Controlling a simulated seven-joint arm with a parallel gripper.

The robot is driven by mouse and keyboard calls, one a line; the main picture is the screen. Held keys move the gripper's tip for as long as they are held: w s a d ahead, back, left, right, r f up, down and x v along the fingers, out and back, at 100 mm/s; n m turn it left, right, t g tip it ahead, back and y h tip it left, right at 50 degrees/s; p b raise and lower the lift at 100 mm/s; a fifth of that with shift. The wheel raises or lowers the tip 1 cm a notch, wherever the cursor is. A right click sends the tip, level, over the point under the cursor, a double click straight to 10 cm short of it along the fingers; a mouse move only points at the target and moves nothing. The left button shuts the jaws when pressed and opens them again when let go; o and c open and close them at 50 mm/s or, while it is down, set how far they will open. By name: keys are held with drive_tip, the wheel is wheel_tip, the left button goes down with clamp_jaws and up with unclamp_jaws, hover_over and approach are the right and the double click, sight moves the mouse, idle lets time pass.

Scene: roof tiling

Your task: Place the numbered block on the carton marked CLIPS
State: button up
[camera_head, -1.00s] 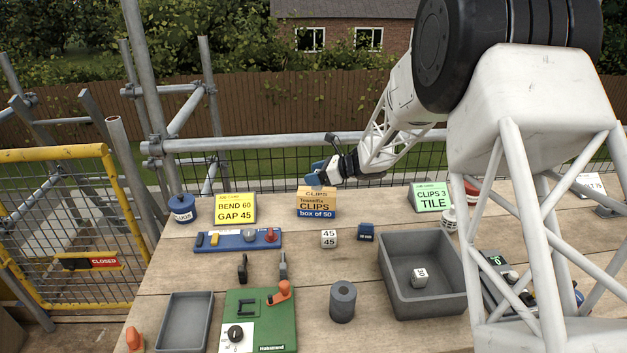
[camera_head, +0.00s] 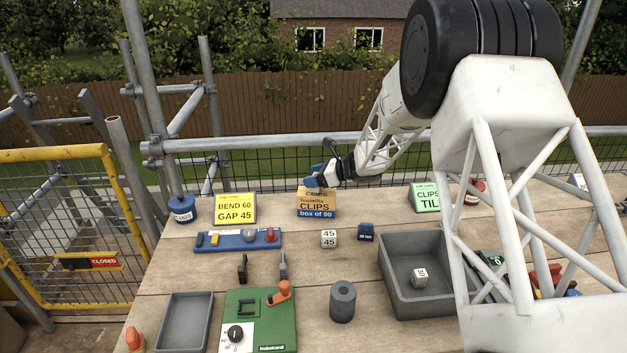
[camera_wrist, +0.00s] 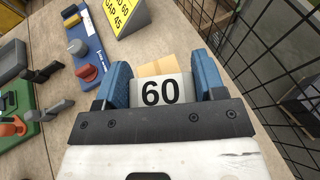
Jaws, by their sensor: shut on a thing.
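The carton marked CLIPS (camera_head: 317,203) stands at the back middle of the bench, brown with a blue band reading box of 50. My gripper (camera_head: 316,180) is at the carton's top in the head view. In the wrist view my gripper (camera_wrist: 160,85) is shut on a pale block numbered 60 (camera_wrist: 161,91), held between its blue fingers. A bit of the carton (camera_wrist: 158,66) shows just beyond the block. Whether the block touches the carton I cannot tell. Another pale block, marked 45 (camera_head: 328,238), sits on the bench in front of the carton.
A yellow sign (camera_head: 235,208) stands left of the carton and a green sign (camera_head: 425,197) right of it. A blue rack (camera_head: 238,240), a small dark blue block (camera_head: 366,232) and a grey tray holding a block (camera_head: 392,296) lie nearer. Mesh fencing runs behind the bench.

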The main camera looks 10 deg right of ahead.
drive_tip(key=shift+f, duration=0.55)
drive_tip(key=shift+f, duration=0.15)
drive_tip(key=o, duration=0.9)
drive_tip(key=shift+r, duration=0.2)
drive_tip(key=v, duration=1.2)
drive_tip(key=shift+r, duration=0.1)
